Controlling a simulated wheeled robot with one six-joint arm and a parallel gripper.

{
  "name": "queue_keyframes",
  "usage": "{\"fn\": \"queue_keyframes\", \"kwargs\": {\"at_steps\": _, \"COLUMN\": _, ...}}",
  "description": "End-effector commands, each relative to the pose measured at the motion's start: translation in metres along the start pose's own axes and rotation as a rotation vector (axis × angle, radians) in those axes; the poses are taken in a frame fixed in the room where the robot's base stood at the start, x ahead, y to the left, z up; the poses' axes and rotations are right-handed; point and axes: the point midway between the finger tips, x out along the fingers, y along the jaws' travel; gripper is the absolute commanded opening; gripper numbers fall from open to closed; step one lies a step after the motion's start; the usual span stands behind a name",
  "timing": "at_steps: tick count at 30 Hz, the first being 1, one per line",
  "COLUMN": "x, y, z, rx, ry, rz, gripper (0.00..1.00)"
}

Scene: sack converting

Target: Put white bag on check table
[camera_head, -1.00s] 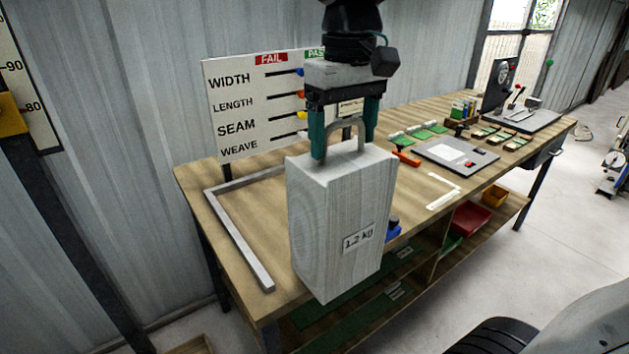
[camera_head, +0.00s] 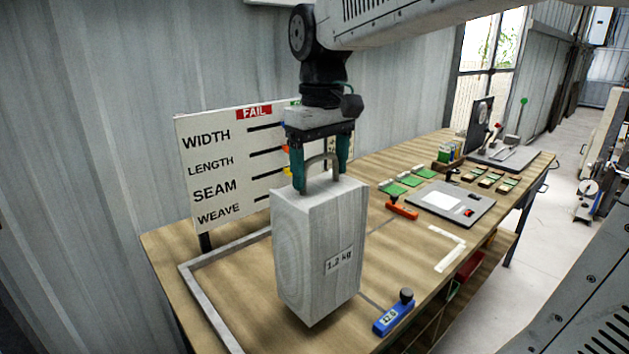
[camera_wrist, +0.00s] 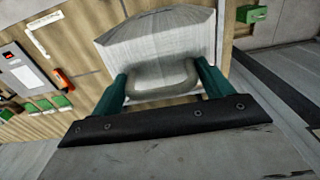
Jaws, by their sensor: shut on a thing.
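The white bag (camera_head: 318,252) is a tall block-shaped sack with a handle on top and a "1.2 kg" label on its side. My gripper (camera_head: 320,178) is shut on its handle and holds it upright. The bag also shows in the wrist view (camera_wrist: 160,45), with the teal fingers (camera_wrist: 160,92) at the handle. The check table (camera_head: 255,272) has a wooden top, and the bag hangs in front of or over its near part. Whether the bag's base touches the top cannot be told.
A grey angled frame strip (camera_head: 208,308) lies on the table's left part. A FAIL board (camera_head: 222,165) stands behind the bag. A blue tool (camera_head: 394,314) lies at the near edge, an orange one (camera_head: 402,210) further back. A grey panel (camera_head: 450,204) and green cards sit farther right.

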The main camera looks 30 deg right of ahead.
Motion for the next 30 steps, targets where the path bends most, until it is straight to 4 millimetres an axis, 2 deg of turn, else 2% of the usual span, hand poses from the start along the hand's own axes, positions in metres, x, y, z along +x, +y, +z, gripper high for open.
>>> {"fn": "queue_keyframes", "kwargs": {"at_steps": 6, "x": 0.004, "y": 0.043, "z": -0.027, "rx": 0.007, "ry": 0.002, "rz": 0.000, "gripper": 0.08}}
{"fn": "queue_keyframes", "kwargs": {"at_steps": 13, "x": 0.007, "y": 0.075, "z": -0.049, "rx": 0.004, "ry": 0.003, "rz": 0.001, "gripper": 0.08}}
{"fn": "queue_keyframes", "kwargs": {"at_steps": 20, "x": 0.010, "y": 0.083, "z": -0.054, "rx": 0.001, "ry": 0.002, "rz": 0.001, "gripper": 0.08}}
{"fn": "queue_keyframes", "kwargs": {"at_steps": 30, "x": 0.043, "y": 0.083, "z": -0.054, "rx": 0.001, "ry": 0.003, "rz": 0.001, "gripper": 0.08}}
